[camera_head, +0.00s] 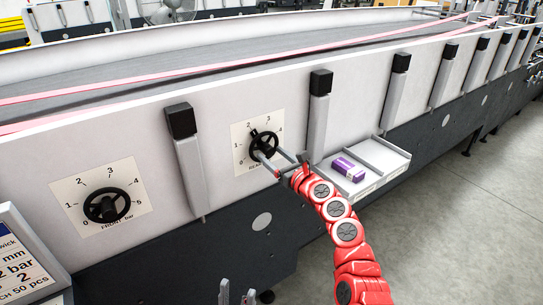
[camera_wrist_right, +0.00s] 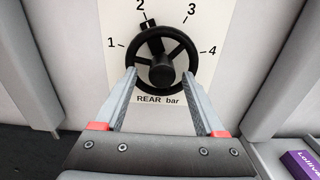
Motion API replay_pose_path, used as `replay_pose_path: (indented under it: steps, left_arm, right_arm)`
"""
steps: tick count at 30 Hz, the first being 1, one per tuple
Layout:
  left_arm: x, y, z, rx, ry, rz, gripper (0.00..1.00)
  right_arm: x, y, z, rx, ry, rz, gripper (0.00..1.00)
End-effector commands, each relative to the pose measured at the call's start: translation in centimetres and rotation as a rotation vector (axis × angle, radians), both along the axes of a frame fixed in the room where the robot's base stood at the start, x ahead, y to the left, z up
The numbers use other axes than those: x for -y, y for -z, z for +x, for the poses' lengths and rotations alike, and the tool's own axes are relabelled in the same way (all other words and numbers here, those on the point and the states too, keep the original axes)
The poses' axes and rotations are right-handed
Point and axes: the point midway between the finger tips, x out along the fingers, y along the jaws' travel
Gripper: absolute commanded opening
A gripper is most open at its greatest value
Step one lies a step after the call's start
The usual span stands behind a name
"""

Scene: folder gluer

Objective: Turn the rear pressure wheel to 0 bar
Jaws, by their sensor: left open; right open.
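The rear pressure wheel (camera_head: 264,145) is a black spoked handwheel on a white dial plate on the machine's side panel. In the right wrist view the wheel (camera_wrist_right: 162,62) sits above the label "REAR bar". A black block on its rim points close to the 2. My right gripper (camera_head: 266,158) is open, its two fingers reaching to the wheel. In its wrist view the fingertips (camera_wrist_right: 159,74) lie on either side of the lower wheel, over the hub's left and right; I cannot tell if they touch it. My left gripper (camera_head: 237,291) is open and empty at the bottom edge, below the panel.
The front pressure wheel (camera_head: 107,206) is on a similar dial to the left. A grey post (camera_head: 190,160) stands between the dials, another (camera_head: 319,115) right of the rear dial. A tray (camera_head: 388,157) with a purple box (camera_head: 348,168) sticks out at right. A screen (camera_head: 22,262) is lower left.

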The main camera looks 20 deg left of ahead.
Motion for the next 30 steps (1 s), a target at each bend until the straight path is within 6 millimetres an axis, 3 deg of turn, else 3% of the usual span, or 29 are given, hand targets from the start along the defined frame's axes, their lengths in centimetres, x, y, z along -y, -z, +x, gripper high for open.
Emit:
replay_pose_path:
  steps: [16,28,30]
  left_arm:
    - [0.0,0.6,0.0,0.0,0.0,0.0,0.5]
    - [0.0,0.6,0.0,0.0,0.0,0.0,0.5]
    - [0.0,0.6,0.0,0.0,0.0,0.0,0.5]
  right_arm:
    - [-0.94,-0.11,1.04,-0.002,0.007,0.003,0.72]
    - [-0.93,-0.09,1.03,-0.002,0.007,0.003,0.02]
    - [-0.93,-0.09,1.03,-0.002,0.007,0.002,0.0]
